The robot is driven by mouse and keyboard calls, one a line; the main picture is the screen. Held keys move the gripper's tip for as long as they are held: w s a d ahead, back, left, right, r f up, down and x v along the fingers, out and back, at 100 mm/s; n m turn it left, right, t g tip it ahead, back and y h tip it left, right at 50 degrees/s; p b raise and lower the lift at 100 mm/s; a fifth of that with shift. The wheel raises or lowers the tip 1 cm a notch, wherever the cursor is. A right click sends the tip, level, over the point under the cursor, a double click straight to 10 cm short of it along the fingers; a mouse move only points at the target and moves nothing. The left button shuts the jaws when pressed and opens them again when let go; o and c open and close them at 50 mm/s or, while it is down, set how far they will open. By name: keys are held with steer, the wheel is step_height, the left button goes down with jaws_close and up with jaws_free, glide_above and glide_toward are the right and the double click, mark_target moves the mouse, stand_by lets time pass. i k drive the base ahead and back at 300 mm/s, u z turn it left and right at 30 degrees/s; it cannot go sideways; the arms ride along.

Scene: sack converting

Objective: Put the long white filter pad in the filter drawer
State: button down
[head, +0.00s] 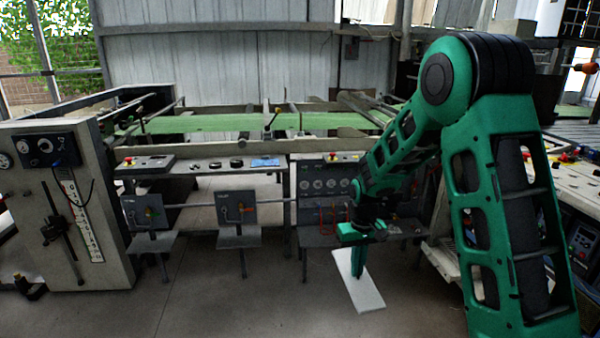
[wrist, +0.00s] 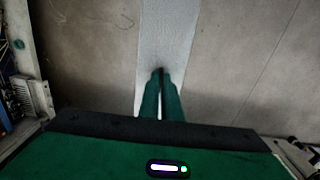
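The long white filter pad (head: 367,291) is a flat white strip below my gripper (head: 358,272), low in front of the machine. In the wrist view the pad (wrist: 177,28) runs from the top edge down beneath my fingers (wrist: 161,76). The fingers point down at its middle and are close together, with a narrow dark piece between their tips; they look shut on the pad. I cannot tell whether the pad touches the floor. My fingers and palm hide part of it. I cannot clearly pick out the filter drawer in either view.
A long machine with a green bed (head: 220,123) spans the back. Control boxes (head: 237,208) with shelves stick out at its front. A grey cabinet (head: 75,205) stands at left and a control bench (head: 575,180) at right. The floor (head: 220,300) in front is clear.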

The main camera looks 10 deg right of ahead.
mark_target(444, 261)
steer(key=i, duration=1.95)
steer(key=z, duration=2.25)
steer(key=k, duration=0.75)
steer(key=z, duration=0.2)
